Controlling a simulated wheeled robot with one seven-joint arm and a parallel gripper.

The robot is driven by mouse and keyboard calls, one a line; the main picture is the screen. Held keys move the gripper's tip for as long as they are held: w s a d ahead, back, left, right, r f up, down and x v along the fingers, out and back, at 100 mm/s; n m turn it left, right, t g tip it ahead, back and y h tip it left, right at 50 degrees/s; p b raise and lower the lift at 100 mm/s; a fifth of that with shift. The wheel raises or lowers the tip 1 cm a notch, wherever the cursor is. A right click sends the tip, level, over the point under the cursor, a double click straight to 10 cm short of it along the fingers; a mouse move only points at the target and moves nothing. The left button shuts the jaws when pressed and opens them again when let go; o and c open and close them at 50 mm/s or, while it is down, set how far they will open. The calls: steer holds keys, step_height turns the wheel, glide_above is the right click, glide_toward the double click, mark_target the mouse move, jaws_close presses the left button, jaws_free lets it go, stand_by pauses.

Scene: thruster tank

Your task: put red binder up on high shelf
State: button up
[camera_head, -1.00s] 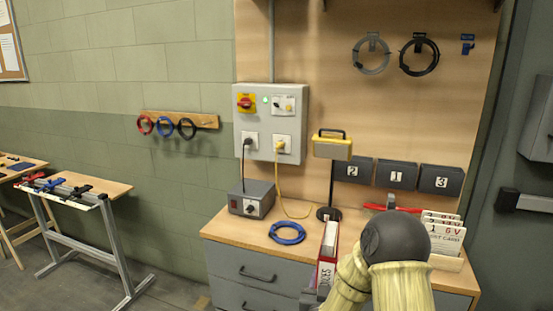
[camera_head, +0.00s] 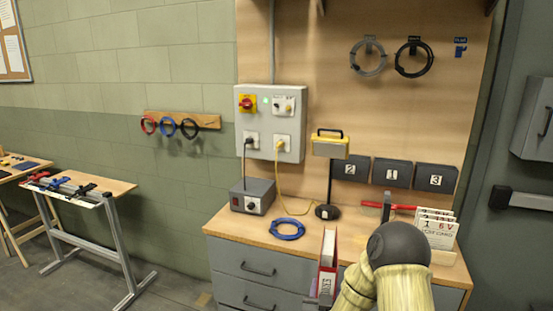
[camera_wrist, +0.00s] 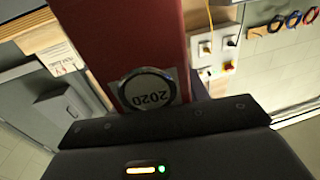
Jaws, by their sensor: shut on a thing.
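The red binder (camera_head: 328,262) stands upright in front of the workbench in the head view, with its white spine label facing me. In the wrist view the red binder (camera_wrist: 135,45) fills the upper middle, with a round "2020" label near my gripper (camera_wrist: 170,120). My gripper (camera_head: 322,299) is shut on the binder's lower part, at the bottom of the head view. My arm hides part of the bench to the right of the binder. Only shelf supports (camera_head: 490,6) show at the top edge of the head view; the shelf surface is out of view.
The bench top (camera_head: 245,228) holds a grey power box (camera_head: 252,196), a blue cable coil (camera_head: 287,229), a yellow lamp (camera_head: 330,145) on a stand, red-handled pliers (camera_head: 402,207) and a card rack (camera_head: 437,228). Numbered bins (camera_head: 393,173) hang behind.

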steer(key=f+y+p, duration=0.1)
steer(key=f, duration=0.2)
steer(key=s+f+n+y+p, duration=0.1)
steer(key=f+p, duration=0.1)
steer(key=f, duration=0.2)
steer(key=s+d+f+n+y+p, duration=0.1)
steer(key=f, duration=0.2)
steer(key=shift+d+f+y, duration=0.1)
steer(key=shift+f+y, duration=0.05)
steer(key=shift+y, duration=0.25)
steer(key=shift+s+d+f+p, duration=0.1)
steer(key=shift+s+d+p, duration=0.1)
steer(key=shift+s+p, duration=0.55)
steer(key=shift+s+d+f+p, duration=0.1)
steer(key=shift+s+d+p, duration=0.1)
steer(key=shift+s+p, duration=0.55)
steer(key=shift+w, duration=0.1)
